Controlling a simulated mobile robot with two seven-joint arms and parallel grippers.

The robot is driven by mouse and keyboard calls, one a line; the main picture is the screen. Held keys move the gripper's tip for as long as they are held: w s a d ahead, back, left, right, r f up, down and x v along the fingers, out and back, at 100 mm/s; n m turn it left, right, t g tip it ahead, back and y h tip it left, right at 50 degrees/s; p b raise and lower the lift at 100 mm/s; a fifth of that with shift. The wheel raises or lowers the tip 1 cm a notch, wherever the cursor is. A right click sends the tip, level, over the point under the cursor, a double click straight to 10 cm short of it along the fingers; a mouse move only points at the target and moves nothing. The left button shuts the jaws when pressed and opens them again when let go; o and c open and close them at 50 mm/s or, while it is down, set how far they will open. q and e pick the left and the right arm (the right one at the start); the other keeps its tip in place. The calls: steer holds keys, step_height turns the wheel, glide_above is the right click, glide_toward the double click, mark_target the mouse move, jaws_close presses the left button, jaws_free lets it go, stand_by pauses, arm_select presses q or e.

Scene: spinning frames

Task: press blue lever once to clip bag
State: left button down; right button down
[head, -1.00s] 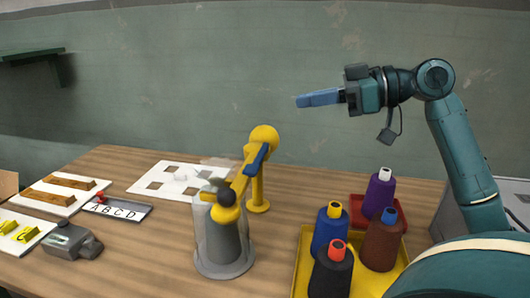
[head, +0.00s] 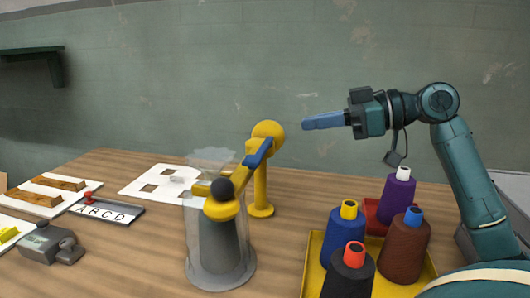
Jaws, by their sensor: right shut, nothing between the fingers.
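The blue lever (head: 258,153) lies along a yellow arm on a yellow post (head: 262,190). The arm slopes down to a yellow end with a dark ball (head: 221,187), at the mouth of the clear bag (head: 195,230). The bag stands upright around a grey cone on a round base. My right gripper (head: 304,123) is shut and empty, its blue fingers pointing left. In the picture it is right of the post's top and a little above the lever, apart from both. My left gripper is not in view.
Several thread spools stand at the right on a yellow tray (head: 313,268) and a red tray (head: 372,212). A white cut-out board (head: 135,186), a lettered tray (head: 105,212) and a grey device (head: 50,244) lie left. Bare table shows between device and bag.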

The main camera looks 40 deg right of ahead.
mark_target(261, 153)
arm_select(q)
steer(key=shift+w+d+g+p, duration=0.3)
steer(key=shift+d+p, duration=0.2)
steer(key=shift+p, duration=0.5)
arm_select(e)
steer(key=w+a+f, duration=0.6)
steer(key=w, duration=0.1)
steer(key=shift+w+a+f, duration=0.15)
steer(key=shift+w+f, duration=0.05)
